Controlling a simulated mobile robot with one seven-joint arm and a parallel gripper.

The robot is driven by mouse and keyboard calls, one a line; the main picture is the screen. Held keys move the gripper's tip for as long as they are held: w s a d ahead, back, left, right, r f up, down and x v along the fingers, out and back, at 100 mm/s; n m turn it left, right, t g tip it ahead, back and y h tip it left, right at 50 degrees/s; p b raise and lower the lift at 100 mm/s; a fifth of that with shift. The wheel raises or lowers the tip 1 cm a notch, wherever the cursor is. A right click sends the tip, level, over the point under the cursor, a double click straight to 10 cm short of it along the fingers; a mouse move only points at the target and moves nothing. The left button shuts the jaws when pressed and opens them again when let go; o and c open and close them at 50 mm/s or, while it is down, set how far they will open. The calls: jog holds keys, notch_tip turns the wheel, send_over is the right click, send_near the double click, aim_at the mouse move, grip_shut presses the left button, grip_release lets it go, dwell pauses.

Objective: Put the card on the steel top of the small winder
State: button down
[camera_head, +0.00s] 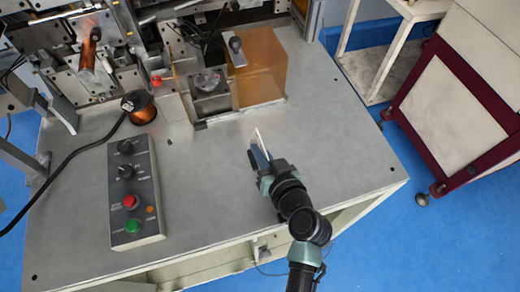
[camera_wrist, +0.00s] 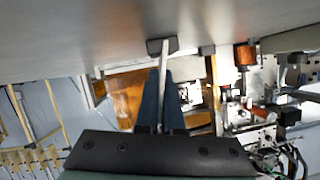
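My gripper (camera_head: 259,152) is low over the front middle of the machine table, its blue fingers pointing away from me. It is shut on a thin white card (camera_head: 258,136), which stands on edge and juts past the fingertips. In the wrist view the card (camera_wrist: 163,70) shows edge-on between the two fingers (camera_wrist: 160,100). What seems to be the small winder, a compact unit with a steel top (camera_head: 209,80), stands behind and left of my gripper, apart from it. A round, shiny part shows on it. Whether the card touches the table is hard to tell.
A clear orange box (camera_head: 262,75) stands right of the steel unit. A copper wire spool (camera_head: 140,108) and a control panel (camera_head: 133,190) with knobs and buttons are at the left. The grey table (camera_head: 345,160) is clear around my gripper. A white cart (camera_head: 385,60) stands beyond its right edge.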

jog(key=c, duration=1.1)
grip_release()
jog(key=shift+f, duration=0.1)
jog(key=shift+o, duration=0.2)
